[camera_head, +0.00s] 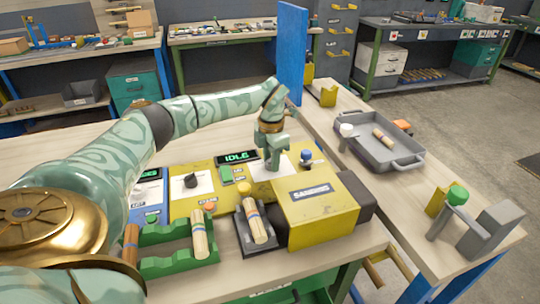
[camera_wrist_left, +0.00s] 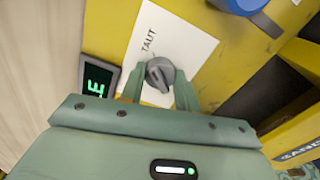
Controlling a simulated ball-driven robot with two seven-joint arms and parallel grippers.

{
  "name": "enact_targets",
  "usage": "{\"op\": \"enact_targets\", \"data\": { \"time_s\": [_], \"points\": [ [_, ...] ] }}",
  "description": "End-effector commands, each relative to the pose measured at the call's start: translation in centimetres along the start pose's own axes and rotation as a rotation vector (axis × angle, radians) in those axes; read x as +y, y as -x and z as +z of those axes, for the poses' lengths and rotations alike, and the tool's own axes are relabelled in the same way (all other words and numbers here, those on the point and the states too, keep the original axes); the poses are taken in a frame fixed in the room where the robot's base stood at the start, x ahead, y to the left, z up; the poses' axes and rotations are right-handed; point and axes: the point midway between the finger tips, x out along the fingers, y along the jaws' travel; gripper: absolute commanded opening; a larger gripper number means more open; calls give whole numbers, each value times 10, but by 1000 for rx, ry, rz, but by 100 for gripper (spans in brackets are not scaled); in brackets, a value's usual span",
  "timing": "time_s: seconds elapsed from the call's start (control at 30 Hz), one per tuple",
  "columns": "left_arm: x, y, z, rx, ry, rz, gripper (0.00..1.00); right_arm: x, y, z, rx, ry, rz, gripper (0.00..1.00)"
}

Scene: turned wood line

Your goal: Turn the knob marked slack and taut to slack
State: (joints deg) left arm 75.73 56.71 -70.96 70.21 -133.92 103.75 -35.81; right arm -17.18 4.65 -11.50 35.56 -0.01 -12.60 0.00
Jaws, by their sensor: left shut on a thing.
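The grey knob (camera_wrist_left: 160,72) sits on a white plate (camera_wrist_left: 190,42) on the yellow machine panel. The word TAUT is printed on the plate, to the upper left of the knob; the word slack is not visible. My left gripper (camera_wrist_left: 161,88) is shut on the knob, one finger on each side. In the head view my left gripper (camera_head: 272,164) points down over the white plate (camera_head: 290,174) and hides the knob. I cannot tell exactly where the knob points. My right gripper is not in view.
A green-lit display (camera_head: 237,157) reading IDLE stands beside the gripper. A second, black knob (camera_head: 191,181) is further left. Turned wood pieces lie in front.

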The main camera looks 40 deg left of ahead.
Motion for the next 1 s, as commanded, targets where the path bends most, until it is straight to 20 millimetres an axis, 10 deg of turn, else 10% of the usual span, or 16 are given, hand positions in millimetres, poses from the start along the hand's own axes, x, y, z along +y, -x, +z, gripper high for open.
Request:
{"op": "enact_targets", "data": {
  "time_s": [1.0],
  "points": [
    [1,5,0,-4,928,0,9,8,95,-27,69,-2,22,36]
  ]
}}
